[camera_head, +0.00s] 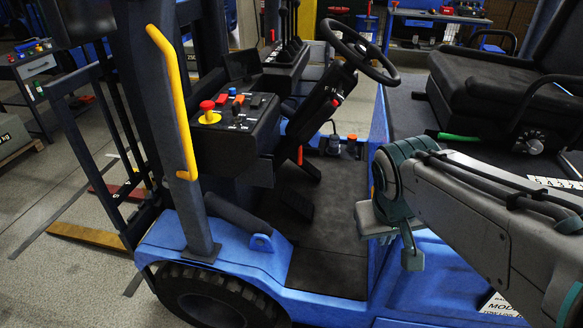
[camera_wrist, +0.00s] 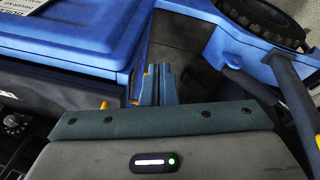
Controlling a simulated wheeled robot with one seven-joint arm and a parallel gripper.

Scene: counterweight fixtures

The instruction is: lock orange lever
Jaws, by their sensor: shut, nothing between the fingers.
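An orange-topped control (camera_head: 238,100) also stands on the dash panel; which of the two is the task's lever I cannot tell. A small orange-yellow tip (camera_wrist: 104,104) shows past the gripper's edge, mostly hidden.
The steering wheel (camera_head: 358,50) and black dash panel (camera_head: 255,112) stand left of my arm. A yellow grab bar (camera_head: 172,100) rises on the front post. The black seat (camera_head: 505,90) is behind my arm. The dark cab floor (camera_head: 330,235) is clear.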

